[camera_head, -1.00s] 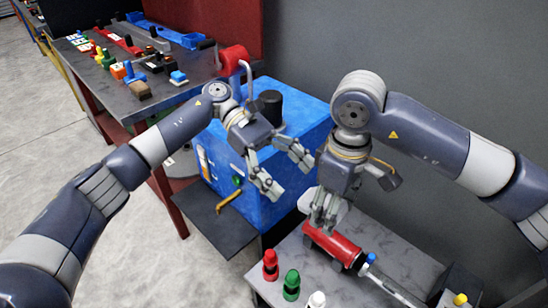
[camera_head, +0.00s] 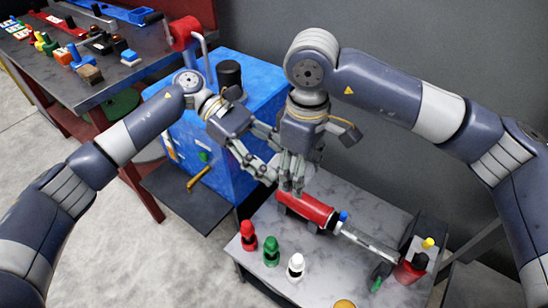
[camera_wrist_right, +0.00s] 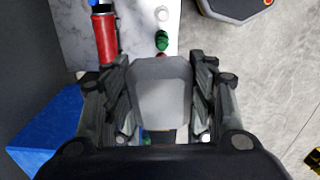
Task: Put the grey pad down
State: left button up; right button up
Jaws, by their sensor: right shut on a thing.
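The grey pad (camera_wrist_right: 160,92) is a flat light-grey block with cut corners. In the right wrist view it sits between the two fingers of my right gripper (camera_wrist_right: 162,95), which is shut on it. In the head view my right gripper (camera_head: 292,185) points down near the left end of the red cylinder, above the back left of the marble-topped table (camera_head: 345,210). There its fingers hide most of the pad. My left gripper (camera_head: 266,165) is just left of the right one, fingers apart, and looks empty.
The red cylinder (camera_head: 306,208) with a metal rod lies on the marble table. Red (camera_head: 248,236), green (camera_head: 271,251) and white (camera_head: 296,267) pieces stand along its front left. A blue cabinet (camera_head: 240,90) is behind my left gripper.

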jog(key=o, duration=1.5)
jog(key=shift+c, duration=0.2)
